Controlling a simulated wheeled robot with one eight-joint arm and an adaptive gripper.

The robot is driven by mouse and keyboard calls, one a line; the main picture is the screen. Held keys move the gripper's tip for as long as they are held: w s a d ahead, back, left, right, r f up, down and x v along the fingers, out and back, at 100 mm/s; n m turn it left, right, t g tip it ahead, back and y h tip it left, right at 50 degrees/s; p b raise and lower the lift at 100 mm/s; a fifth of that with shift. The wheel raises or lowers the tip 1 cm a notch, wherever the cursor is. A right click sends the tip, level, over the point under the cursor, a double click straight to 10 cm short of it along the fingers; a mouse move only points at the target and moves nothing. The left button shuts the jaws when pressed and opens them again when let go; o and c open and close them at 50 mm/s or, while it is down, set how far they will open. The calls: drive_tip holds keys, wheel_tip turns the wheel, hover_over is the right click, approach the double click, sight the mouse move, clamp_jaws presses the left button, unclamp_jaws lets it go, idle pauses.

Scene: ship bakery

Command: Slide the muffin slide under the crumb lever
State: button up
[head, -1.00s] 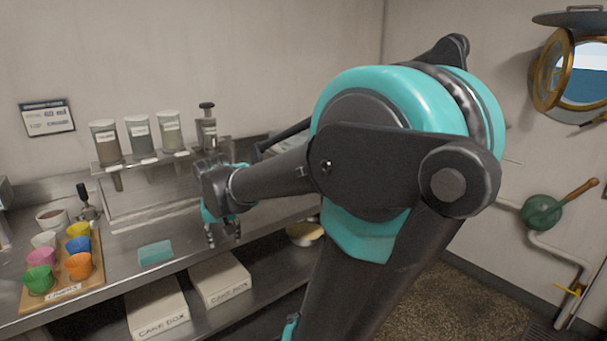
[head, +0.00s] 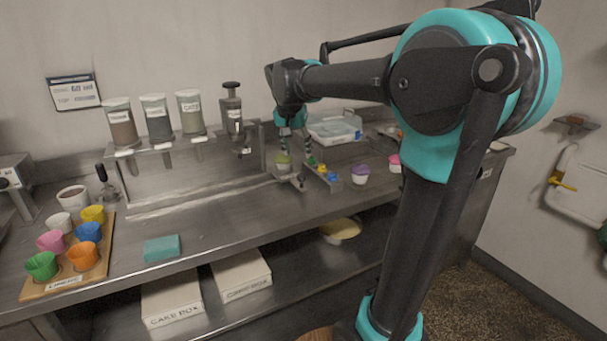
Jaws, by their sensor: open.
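My gripper (head: 297,157) is open and points down over the right part of the counter. A muffin with a green top (head: 283,160) sits in a small metal carrier, which looks like the muffin slide (head: 291,181), at the right end of a long track. The muffin is beside the left fingertip; I cannot tell whether they touch. To the left of it, the dispenser with a dark plunger (head: 232,118) stands at the right end of the dispenser rack; it may be the crumb lever, but its label is too small to read.
Three lidded canisters (head: 157,118) stand on the rack. A metal strip with small coloured pieces (head: 323,174) lies right of the slide, then a purple-topped muffin (head: 360,174) and a pink-topped one (head: 395,163). A clear tub (head: 334,130) is behind. A teal sponge (head: 162,248) lies in front.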

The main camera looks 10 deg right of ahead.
sight(301, 175)
drive_tip(key=x, duration=1.2)
drive_tip(key=shift+s, duration=0.1)
drive_tip(key=shift+c, duration=0.5)
drive_tip(key=shift+r, duration=0.1)
clamp_jaws()
